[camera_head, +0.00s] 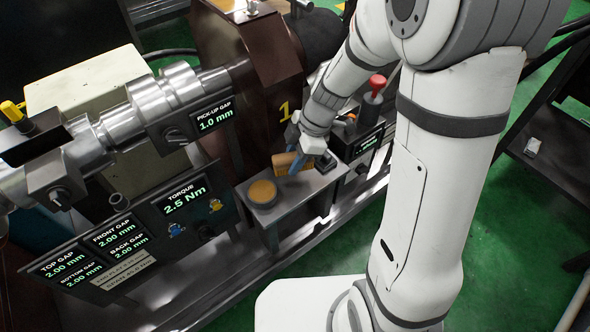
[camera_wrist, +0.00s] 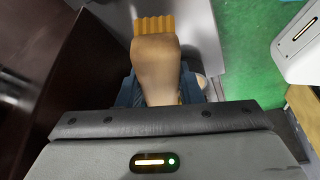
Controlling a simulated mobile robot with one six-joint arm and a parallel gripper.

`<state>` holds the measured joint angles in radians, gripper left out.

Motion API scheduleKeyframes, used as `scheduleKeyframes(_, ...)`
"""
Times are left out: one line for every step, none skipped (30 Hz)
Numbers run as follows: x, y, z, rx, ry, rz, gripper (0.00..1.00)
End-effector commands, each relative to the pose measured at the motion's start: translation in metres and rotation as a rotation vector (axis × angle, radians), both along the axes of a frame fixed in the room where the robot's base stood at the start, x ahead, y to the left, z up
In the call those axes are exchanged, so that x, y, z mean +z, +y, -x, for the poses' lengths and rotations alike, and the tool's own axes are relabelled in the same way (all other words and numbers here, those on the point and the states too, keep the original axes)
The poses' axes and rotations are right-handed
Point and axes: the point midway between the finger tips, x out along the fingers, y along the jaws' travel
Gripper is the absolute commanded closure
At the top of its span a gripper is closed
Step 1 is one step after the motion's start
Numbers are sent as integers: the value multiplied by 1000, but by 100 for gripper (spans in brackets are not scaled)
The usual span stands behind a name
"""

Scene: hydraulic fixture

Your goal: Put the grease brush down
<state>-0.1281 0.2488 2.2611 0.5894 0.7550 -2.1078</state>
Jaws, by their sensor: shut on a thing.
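The grease brush (camera_head: 283,163) is a tan block-like brush, held at the small grey shelf (camera_head: 293,202). In the wrist view the brush (camera_wrist: 157,65) points away from my gripper, its orange-yellow bristles at the far end. My gripper (camera_head: 293,170) is shut on the brush; its blue-grey fingers show on both sides of it in the wrist view (camera_wrist: 158,92). A round grease pot (camera_head: 262,193) with a yellow-orange top stands on the shelf, left of the brush. I cannot tell whether the brush touches the shelf.
The torque display panel (camera_head: 187,196) is left of the shelf, and the brown machine housing (camera_head: 250,70) rises behind. Green floor (camera_head: 465,235) is open at right.

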Motion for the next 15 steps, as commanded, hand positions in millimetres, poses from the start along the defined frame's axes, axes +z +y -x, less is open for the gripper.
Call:
scheduleKeyframes(-3,0,0,0,0,0,93)
scheduleKeyframes(-5,0,0,0,0,0,93)
scheduleKeyframes(-8,0,0,0,1,0,93)
scheduleKeyframes(-12,0,0,-1,1,0,93)
scheduleKeyframes(-16,0,0,-1,3,1,93)
scheduleKeyframes(-22,0,1,-2,3,1,93)
scheduleKeyframes(-28,0,1,-2,4,1,93)
scheduleKeyframes(-33,0,1,-1,5,1,93)
scheduleKeyframes(-38,0,1,-2,4,1,93)
scheduleKeyframes(-42,0,1,-2,3,1,93)
scheduleKeyframes(-43,-1,0,-2,3,1,93)
scheduleKeyframes(-44,-1,0,-1,2,0,93)
scheduleKeyframes(-44,-1,0,-1,0,0,93)
scheduleKeyframes(-43,-1,0,-1,-1,0,93)
scheduleKeyframes(-43,-1,0,-1,-1,0,93)
